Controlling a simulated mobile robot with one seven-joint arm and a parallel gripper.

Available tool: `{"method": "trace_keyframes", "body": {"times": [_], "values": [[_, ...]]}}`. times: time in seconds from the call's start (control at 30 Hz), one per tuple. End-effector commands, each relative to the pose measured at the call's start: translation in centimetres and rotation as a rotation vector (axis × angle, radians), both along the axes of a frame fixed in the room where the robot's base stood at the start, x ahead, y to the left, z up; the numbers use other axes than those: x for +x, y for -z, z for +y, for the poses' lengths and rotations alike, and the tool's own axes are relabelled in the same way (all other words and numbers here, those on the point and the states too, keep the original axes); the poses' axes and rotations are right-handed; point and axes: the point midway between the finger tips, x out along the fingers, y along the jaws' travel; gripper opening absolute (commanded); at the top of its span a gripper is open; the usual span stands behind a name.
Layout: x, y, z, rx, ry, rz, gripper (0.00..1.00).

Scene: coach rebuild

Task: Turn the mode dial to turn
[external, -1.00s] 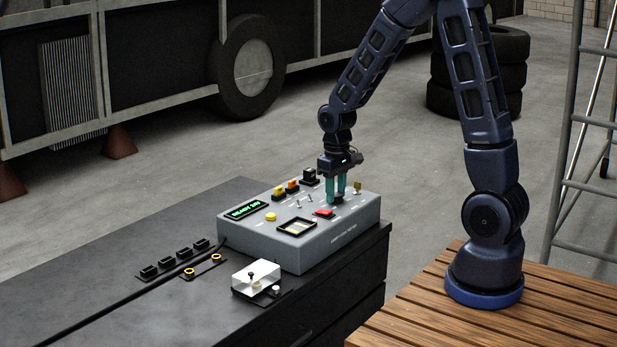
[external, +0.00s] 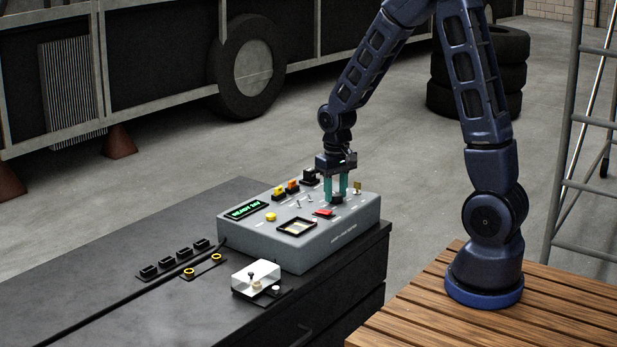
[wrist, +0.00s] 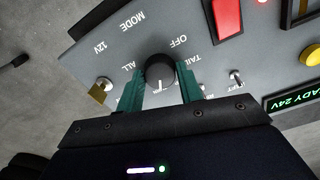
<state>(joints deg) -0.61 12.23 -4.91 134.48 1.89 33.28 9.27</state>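The mode dial (wrist: 160,71) is a round black knob with a white pointer mark, on the grey control box (external: 300,252). In the wrist view its pointer faces down the picture, toward my gripper's body. OFF and TAIL labels show on its right and ALL on its left; my gripper covers the labels below, and I cannot read a turn label. My gripper (wrist: 161,78) points down with one teal finger against each side of the dial, apparently shut on it. In the external view the gripper (external: 335,195) stands over the box's right part.
A brass-coloured switch piece (wrist: 99,92), a small toggle (wrist: 236,77) and a red rocker (wrist: 227,18) lie near the dial. The box's display (external: 246,210) glows green. A clear-covered box (external: 256,275) stands in front on the dark bench (external: 110,285).

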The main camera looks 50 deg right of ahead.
Motion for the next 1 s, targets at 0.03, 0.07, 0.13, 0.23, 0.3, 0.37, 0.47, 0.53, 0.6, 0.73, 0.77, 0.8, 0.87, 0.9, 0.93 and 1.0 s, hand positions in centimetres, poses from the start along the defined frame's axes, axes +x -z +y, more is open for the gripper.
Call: {"method": "trace_keyframes", "body": {"times": [0.03, 0.07, 0.13, 0.23, 0.3, 0.37, 0.47, 0.53, 0.6, 0.73, 0.77, 0.8, 0.87, 0.9, 0.93, 1.0], "values": [[0.1, -0.1, 0.0, -0.001, 0.000, -0.002, 0.47], [0.1, -0.1, 0.0, -0.001, 0.000, -0.002, 0.53], [0.0, 0.0, 0.0, 0.000, 0.000, -0.001, 0.57], [0.0, 0.0, 0.0, 0.000, 0.000, 0.000, 0.57], [0.0, 0.0, 0.0, 0.000, 0.000, 0.000, 0.57], [0.0, 0.0, 0.0, 0.000, -0.001, 0.000, 0.57], [0.0, -0.4, 0.0, 0.000, -0.001, -0.001, 0.57], [0.0, -1.0, 0.0, 0.000, -0.001, -0.002, 0.57], [0.1, -1.8, 0.0, 0.000, -0.001, -0.003, 0.57], [0.1, -4.0, 0.0, 0.000, -0.001, -0.004, 0.57], [0.1, -4.6, 0.0, 0.001, -0.001, -0.004, 0.57], [0.1, -5.3, 0.0, 0.001, -0.001, -0.004, 0.57], [0.1, -6.4, 0.0, 0.001, -0.001, -0.005, 0.57], [0.1, -7.1, 0.0, 0.001, -0.001, -0.004, 0.57], [0.1, -7.6, 0.0, 0.000, -0.001, -0.004, 0.57], [0.0, -8.6, 0.0, 0.000, -0.001, -0.003, 0.57]]}}
